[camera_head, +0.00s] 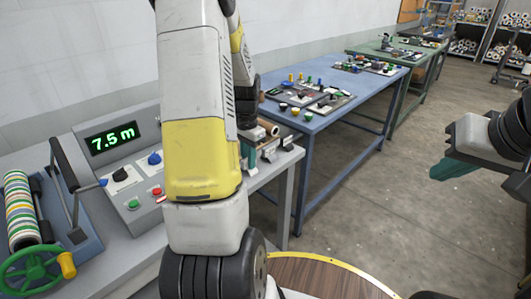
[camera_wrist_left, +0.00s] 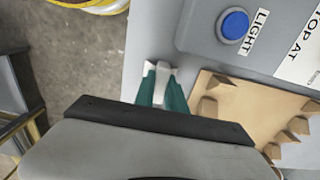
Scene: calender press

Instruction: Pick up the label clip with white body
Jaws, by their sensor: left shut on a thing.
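In the left wrist view, the teal fingers of my left gripper (camera_wrist_left: 160,88) are shut on the label clip with white body (camera_wrist_left: 163,70). The clip's pale upper part shows between and beyond the fingertips, over the grey bench surface; its lower part is hidden by the gripper. In the head view, my left arm covers the middle of the picture, and the clip cannot be made out behind it. My right gripper (camera_head: 452,168) is at the right, above the floor and away from the benches; its finger gap is not clear.
A grey console (camera_head: 118,165) with a display reading 7.5 m stands at left, beside a striped roller (camera_head: 20,212) and green handwheel (camera_head: 32,268). In the left wrist view, a tan notched board (camera_wrist_left: 240,108) lies right of the clip. A blue table (camera_head: 335,110) holds several small parts.

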